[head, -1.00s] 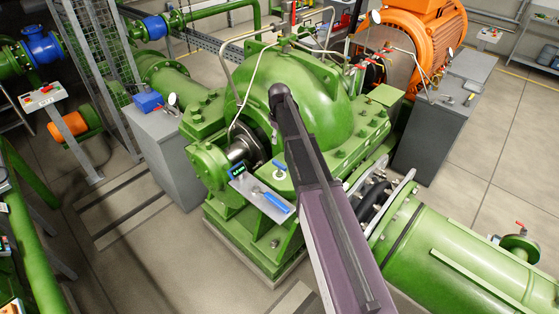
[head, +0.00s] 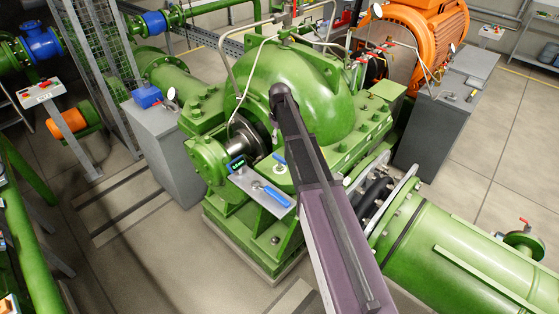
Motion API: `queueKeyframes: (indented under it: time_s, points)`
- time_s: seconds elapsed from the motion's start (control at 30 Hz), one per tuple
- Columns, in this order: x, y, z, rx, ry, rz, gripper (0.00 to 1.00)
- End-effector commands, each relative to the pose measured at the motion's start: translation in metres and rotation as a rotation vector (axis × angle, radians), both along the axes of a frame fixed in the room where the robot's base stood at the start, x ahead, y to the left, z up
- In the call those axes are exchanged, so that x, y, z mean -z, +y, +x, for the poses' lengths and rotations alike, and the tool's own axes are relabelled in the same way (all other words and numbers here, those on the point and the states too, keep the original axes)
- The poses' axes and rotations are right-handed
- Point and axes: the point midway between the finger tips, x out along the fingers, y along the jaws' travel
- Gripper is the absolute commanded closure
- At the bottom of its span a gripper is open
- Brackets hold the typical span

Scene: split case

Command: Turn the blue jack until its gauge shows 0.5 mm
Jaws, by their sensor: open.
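A small blue-topped part (head: 280,161) stands on a pale round base at the near end of the green pump casing (head: 290,85). It looks like the blue jack, but it is too small to be sure. A small dark display with green digits (head: 236,164), likely the gauge, sits to its left by the shaft; its reading is too small to make out. A grey tray (head: 247,183) below holds a blue-handled tool (head: 272,194). My arm crosses the middle of the view and covers part of the casing.
A grey cabinet (head: 167,150) stands left of the pump and another (head: 430,130) to the right. An orange motor (head: 430,40) is behind. A large green pipe (head: 465,255) fills the lower right. Bare floor (head: 130,255) lies at the lower left.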

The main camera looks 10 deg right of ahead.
Motion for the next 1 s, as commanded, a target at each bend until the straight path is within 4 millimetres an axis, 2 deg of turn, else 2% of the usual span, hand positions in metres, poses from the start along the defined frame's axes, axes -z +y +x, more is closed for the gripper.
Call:
queueKeyframes:
  time_s: [0.03, 1.0]
  points:
    - [0.008, 0.0, 0.0, 0.0, 0.0, 0.0, 0.4]
    - [0.08, -0.001, 0.0, 0.001, 0.0, 0.0, 0.4]
